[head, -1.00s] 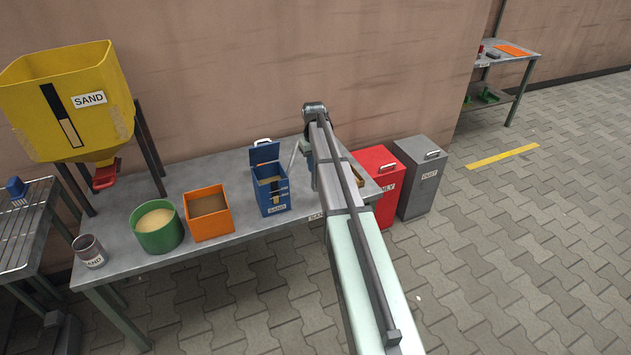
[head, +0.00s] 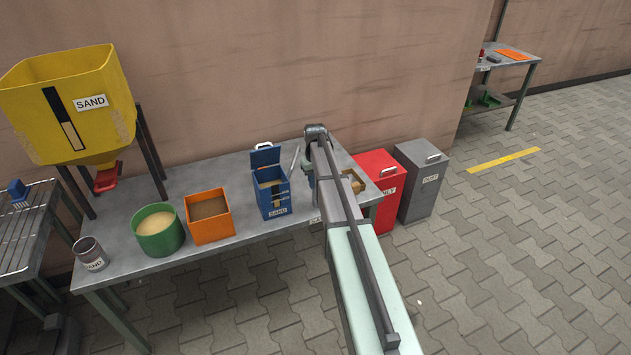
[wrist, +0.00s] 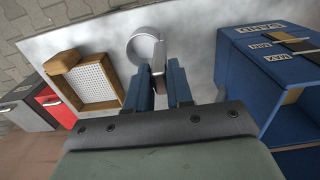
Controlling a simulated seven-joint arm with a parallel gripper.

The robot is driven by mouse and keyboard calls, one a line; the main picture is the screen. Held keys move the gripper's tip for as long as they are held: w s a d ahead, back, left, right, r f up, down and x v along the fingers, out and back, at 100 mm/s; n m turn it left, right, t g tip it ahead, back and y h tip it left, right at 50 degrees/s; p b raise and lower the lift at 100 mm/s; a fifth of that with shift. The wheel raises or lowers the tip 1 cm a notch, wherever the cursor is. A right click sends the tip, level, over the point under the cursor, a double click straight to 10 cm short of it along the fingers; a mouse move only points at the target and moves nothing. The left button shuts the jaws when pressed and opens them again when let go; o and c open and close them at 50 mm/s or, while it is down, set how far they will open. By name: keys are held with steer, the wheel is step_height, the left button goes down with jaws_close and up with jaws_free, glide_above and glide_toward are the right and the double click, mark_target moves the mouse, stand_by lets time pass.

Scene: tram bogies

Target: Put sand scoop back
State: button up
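The sand scoop (wrist: 145,47) shows in the wrist view as a pale metal round cup with a short brown handle. The cup points away from my wrist, over the grey tabletop between the sieve and the blue box. I cannot tell whether the scoop touches the table. In the head view my arm hides the scoop and most of the gripper. A label, partly hidden, sits on the table's front edge near my arm.
The blue sand box (head: 271,195), lid open, stands close beside my gripper; a wooden sieve (wrist: 78,92) lies on the other side. An orange bin (head: 209,217), a green tub (head: 158,232) and a sand can (head: 91,254) stand farther left. Red (head: 380,185) and grey bins (head: 421,180) stand right.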

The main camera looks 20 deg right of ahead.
steer(key=o, duration=0.4)
steer(key=shift+o, duration=0.2)
step_height(320, 180, up, 12)
steer(key=s+a+f+g, duration=0.1)
steer(key=s+a+f, duration=0.3)
steer(key=s+f, duration=0.55)
steer(key=s+a+f+g, duration=0.1)
steer(key=s+a+f, duration=0.45)
steer(key=f, duration=0.65)
steer(key=s+a+f+g, duration=0.1)
steer(key=s+a+f, duration=0.3)
steer(key=s+f, duration=0.55)
steer(key=s+a+f+g, duration=0.1)
steer(key=s+f, duration=0.3)
steer(key=s, duration=0.7)
steer(key=s+a+f+g, duration=0.1)
steer(key=s+a+f, duration=0.2)
steer(key=s, duration=0.9)
steer(key=s+a+f+g, duration=0.1)
steer(key=s+f, duration=0.4)
steer(key=s, duration=0.6)
steer(key=shift+s+a+f+g, duration=0.25)
steer(key=shift+a+f+g, duration=0.05)
steer(key=shift+a, duration=0.6)
